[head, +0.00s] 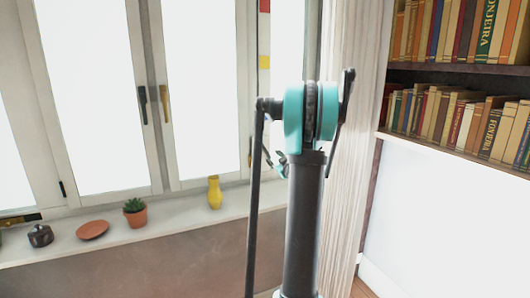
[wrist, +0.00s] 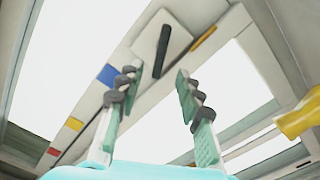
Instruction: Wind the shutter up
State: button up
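A pale strip with blue (wrist: 107,75), yellow and red patches runs along the window frame. In the head view, part of a coloured strip with a yellow patch (head: 264,62) shows behind my arm. I cannot clearly make out a shutter; the window panes (head: 100,90) look bright white.
A yellow vase (head: 215,192), a potted plant (head: 134,212), a terracotta dish (head: 92,230) and a dark pot (head: 40,236) stand on the sill (head: 165,225). The vase also shows in the wrist view (wrist: 300,115), right of my gripper. Bookshelves (head: 455,80) are at right.

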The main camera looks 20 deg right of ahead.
aim_at(266, 151)
jog(key=w, duration=1)
jog(key=shift+a, duration=0.2)
jog(key=shift+c, duration=0.6)
grip_shut()
